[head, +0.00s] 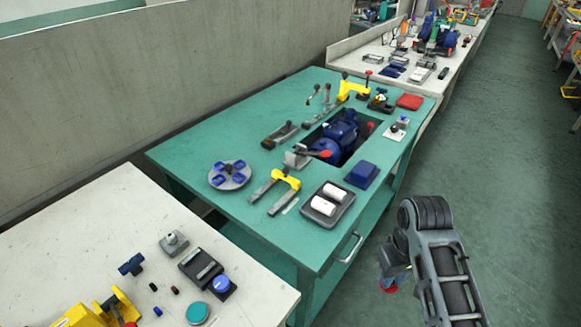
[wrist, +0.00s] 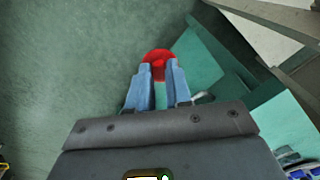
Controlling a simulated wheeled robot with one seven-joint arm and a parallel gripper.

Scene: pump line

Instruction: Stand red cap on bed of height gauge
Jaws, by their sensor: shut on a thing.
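A round red cap (wrist: 158,56) is between the fingertips of my gripper (wrist: 159,70) in the wrist view. My gripper is shut on it, and the fingers hide part of its near side. In the head view my gripper (head: 389,281) hangs over the floor, right of the green table, and only a bit of the red cap (head: 390,290) shows below it. I cannot tell for sure which thing is the height gauge. A yellow bridge-shaped device (head: 353,88) stands at the green table's back, and a yellow device (head: 100,308) is cut off at lower left.
The green table (head: 190,150) bears a blue pump (head: 340,133) in a recess, a grey disc with blue pieces (head: 229,175), a tray with white rolls (head: 328,205) and a blue block (head: 361,174). A white table (head: 90,235) stands at left. Floor (head: 500,170) at right is clear.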

